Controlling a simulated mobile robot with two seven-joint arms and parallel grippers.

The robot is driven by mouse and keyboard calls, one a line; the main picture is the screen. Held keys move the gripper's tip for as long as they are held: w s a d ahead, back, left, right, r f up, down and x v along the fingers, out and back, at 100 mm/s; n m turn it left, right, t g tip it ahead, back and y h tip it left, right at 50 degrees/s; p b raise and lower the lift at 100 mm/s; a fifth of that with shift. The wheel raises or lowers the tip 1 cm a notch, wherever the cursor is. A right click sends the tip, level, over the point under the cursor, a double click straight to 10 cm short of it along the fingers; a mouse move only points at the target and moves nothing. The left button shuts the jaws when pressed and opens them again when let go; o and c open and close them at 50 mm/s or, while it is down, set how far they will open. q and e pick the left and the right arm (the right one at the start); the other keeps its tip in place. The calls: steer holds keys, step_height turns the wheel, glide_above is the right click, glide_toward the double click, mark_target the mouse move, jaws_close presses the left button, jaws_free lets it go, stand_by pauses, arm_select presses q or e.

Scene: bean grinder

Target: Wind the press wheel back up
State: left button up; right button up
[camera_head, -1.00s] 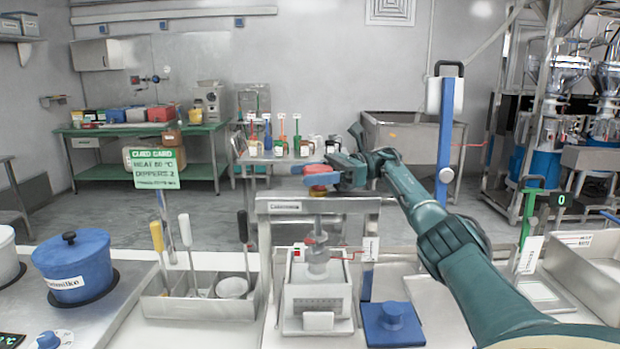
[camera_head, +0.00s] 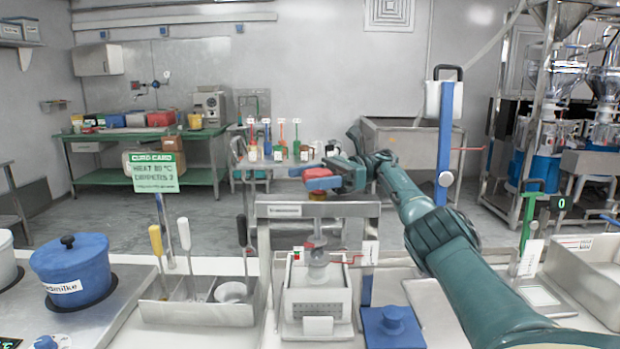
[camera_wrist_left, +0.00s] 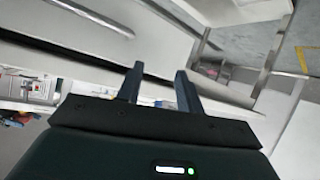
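The press stands in the middle of the head view, with a steel crossbar frame (camera_head: 275,211) and a grey press screw and plate (camera_head: 318,262) reaching down into a white perforated mould (camera_head: 318,308). The red press wheel (camera_head: 322,184) sits above the crossbar, partly hidden by my right gripper (camera_head: 328,178). That gripper comes from the right with its fingers at the wheel; the overlap hides whether they close on it. My left gripper is outside the head view. In the left wrist view the left gripper (camera_wrist_left: 158,85) has its fingers apart with nothing between them.
Left of the press are a steel tray (camera_head: 190,312) with upright-handled tools and a blue lidded pot (camera_head: 82,270). A blue square lid (camera_head: 392,327) lies right of the mould. A blue post (camera_head: 445,140) rises behind my right arm. A sign (camera_head: 153,171) stands at the left.

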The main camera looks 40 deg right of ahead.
mark_target(310, 172)
steer(key=shift+o, duration=1)
step_height(310, 172, up, 9)
steer(key=p, duration=0.3)
steer(key=shift+r, duration=0.15)
arm_select(q)
steer(key=shift+s+a+r+m+p, duration=0.1)
steer(key=shift+s+r+m+p, duration=0.1)
steer(key=shift+r, duration=0.3)
steer(key=shift+s+r+m+p, duration=0.1)
steer(key=shift+r+p, duration=0.05)
steer(key=shift+r, duration=0.35)
arm_select(e)
steer(key=shift+r, duration=0.4)
arm_select(q)
steer(key=shift+w, duration=0.1)
